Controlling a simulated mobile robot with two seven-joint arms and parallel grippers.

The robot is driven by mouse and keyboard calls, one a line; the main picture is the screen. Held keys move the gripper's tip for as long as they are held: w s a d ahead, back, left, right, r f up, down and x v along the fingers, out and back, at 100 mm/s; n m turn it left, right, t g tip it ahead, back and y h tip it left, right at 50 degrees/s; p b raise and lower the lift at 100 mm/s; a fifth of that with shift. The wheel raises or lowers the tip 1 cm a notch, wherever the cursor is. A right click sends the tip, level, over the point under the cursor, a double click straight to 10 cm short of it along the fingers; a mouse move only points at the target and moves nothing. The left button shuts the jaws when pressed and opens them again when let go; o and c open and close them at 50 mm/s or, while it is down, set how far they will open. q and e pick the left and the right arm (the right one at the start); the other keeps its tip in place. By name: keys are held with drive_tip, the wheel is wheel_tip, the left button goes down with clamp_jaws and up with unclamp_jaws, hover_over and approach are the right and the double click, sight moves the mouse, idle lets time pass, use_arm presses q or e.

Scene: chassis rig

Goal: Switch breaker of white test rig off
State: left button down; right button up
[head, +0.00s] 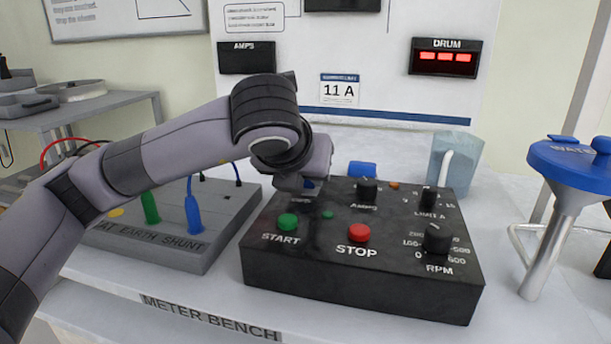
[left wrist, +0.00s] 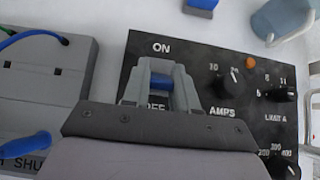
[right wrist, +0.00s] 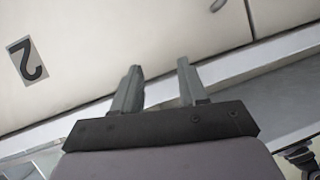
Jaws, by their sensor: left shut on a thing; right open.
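The black control box (head: 360,290) of the white test rig (head: 400,90) sits on the bench. It carries START and STOP buttons and several knobs. The breaker is a blue switch (left wrist: 162,82) at the box's back left, with ON printed above it and a partly covered OFF below. My left gripper (left wrist: 162,68) is shut on the blue switch, one finger on each side. In the head view my left gripper (head: 308,186) comes down over that corner and mostly hides the switch. My right gripper (right wrist: 158,75) is open and empty, low before a pale cabinet front.
The grey shunt box (head: 200,250) with green and blue plugs stands close left of the control box. A blue block (head: 362,169) and a clear jug (head: 455,160) stand behind it.

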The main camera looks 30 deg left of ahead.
use_arm(q)
drive_tip(key=c, duration=0.9)
unclamp_jaws()
drive_tip(key=shift+s, duration=0.1)
drive_tip(key=p+v, duration=0.1)
drive_tip(key=v, duration=0.5)
drive_tip(key=shift+s+d+r, duration=0.1)
drive_tip(key=shift+s+r, duration=0.25)
drive_tip(key=shift+s, duration=0.1)
use_arm(e)
drive_tip(key=shift+s+d+r+h, duration=0.1)
drive_tip(key=shift+s+d+h, duration=0.15)
drive_tip(key=shift+d, duration=0.3)
